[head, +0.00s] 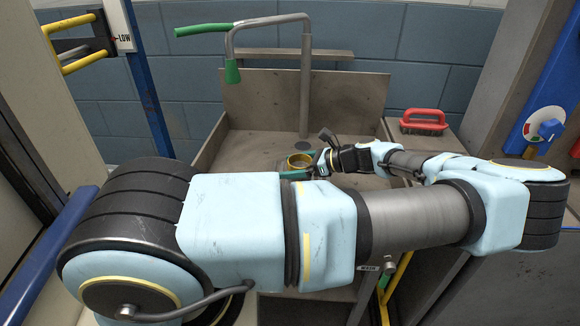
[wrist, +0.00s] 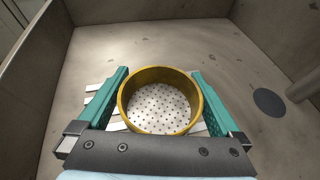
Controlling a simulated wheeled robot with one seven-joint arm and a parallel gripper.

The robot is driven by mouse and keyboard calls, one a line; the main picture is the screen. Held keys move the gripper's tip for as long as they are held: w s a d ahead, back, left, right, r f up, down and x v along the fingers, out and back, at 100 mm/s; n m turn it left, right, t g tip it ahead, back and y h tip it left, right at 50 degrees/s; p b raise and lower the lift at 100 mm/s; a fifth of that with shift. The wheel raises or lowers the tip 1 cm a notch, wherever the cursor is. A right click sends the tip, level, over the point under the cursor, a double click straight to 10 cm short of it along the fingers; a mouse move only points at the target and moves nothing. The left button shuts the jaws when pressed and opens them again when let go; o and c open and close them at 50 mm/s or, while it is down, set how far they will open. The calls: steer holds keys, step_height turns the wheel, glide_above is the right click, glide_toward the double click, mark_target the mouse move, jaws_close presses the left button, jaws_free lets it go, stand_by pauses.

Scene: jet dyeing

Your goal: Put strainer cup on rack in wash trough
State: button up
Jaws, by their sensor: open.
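The strainer cup (wrist: 160,101) is a round brass-coloured ring with a white perforated bottom. In the wrist view it stands upright between the two teal fingers of my gripper (wrist: 158,100). The fingers are open, with a narrow gap at each side of the cup. Pale slats of the rack (wrist: 97,92) show under and beside the cup, which appears to sit on them. In the head view the cup (head: 299,161) is inside the wash trough (head: 245,140), and my gripper (head: 300,172) is at it, partly hidden by my arm.
A drain (wrist: 269,102) lies in the trough floor to the right. A tap pipe (head: 305,85) with a green-handled spout rises at the back. A red brush (head: 424,121) lies on the ledge at right. The trough floor behind the cup is clear.

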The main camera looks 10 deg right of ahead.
steer(key=shift+s+d+r, duration=0.1)
steer(key=shift+s+d, duration=0.05)
steer(key=shift+d, duration=0.2)
steer(key=b+v, duration=0.3)
steer(key=v, duration=0.8)
steer(key=shift+s+d+r, duration=0.1)
